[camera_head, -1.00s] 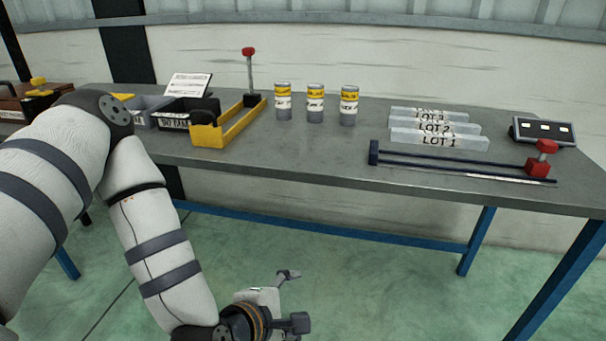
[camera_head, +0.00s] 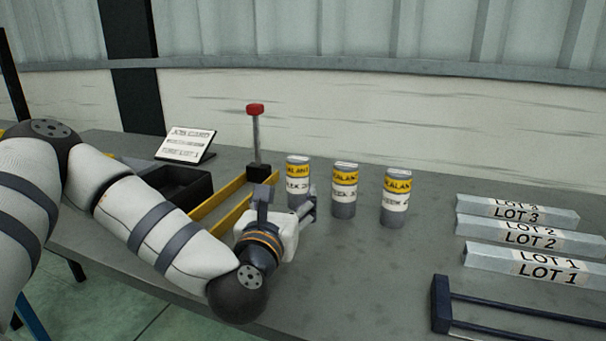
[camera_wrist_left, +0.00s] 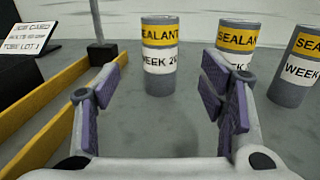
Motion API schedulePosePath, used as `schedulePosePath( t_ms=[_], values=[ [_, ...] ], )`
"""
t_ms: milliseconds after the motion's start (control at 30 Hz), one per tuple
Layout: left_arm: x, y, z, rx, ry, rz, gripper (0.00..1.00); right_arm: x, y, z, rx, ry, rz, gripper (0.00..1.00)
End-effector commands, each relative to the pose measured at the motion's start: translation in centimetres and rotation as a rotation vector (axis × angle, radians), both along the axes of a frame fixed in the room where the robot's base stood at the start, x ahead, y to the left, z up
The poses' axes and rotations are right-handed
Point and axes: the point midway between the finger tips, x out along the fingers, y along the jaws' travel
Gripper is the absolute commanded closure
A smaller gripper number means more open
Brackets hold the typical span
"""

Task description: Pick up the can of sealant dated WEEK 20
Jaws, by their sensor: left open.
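Three grey cans with yellow SEALANT bands and white WEEK labels stand upright in a row on the table. The left can (camera_head: 298,180) reads "WEEK 2" with the last digit unclear; in the left wrist view the left can (camera_wrist_left: 159,62) stands ahead between the fingers. The middle can (camera_head: 345,190) and right can (camera_head: 396,197) have week numbers I cannot read. In the wrist view the middle can (camera_wrist_left: 232,42) is partly behind the right finger. My left gripper (camera_head: 290,200) is open and empty, just short of the left can; it also shows in the wrist view (camera_wrist_left: 160,105). My right gripper is not in view.
A yellow-edged tray (camera_head: 226,215) with a red-topped post (camera_head: 256,140) stands left of the cans. A printed card (camera_head: 186,145) stands behind a black bin (camera_head: 185,186). LOT-marked bars (camera_head: 535,263) and a dark blue rack (camera_head: 440,305) lie at right.

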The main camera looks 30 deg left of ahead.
Motion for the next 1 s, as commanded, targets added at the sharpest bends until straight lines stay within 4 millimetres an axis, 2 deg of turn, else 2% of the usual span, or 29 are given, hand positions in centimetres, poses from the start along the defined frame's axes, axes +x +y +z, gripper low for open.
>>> schedulePosePath(
  t_ms=[100,333,500,600,800,867,1000],
  values=[
    [2.6,1.1,0.3,0.003,-0.004,0.003,0.35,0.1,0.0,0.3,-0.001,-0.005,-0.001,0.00],
    [5.7,2.4,0.2,0.003,-0.003,0.001,0.35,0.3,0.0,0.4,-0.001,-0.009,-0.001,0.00],
    [8.8,3.6,0.0,0.004,-0.001,0.001,0.35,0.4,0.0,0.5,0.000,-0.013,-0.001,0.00],
    [9.7,4.0,0.0,0.002,0.000,0.001,0.35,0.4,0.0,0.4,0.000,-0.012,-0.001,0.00],
    [9.9,4.0,0.0,0.001,0.000,0.000,0.35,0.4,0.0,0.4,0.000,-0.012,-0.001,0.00],
    [9.9,4.0,0.0,0.001,0.000,0.000,0.47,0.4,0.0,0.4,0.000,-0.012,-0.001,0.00],
    [9.8,4.0,0.0,0.001,-0.001,0.000,0.79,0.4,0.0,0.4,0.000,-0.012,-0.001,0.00]
  ],
)
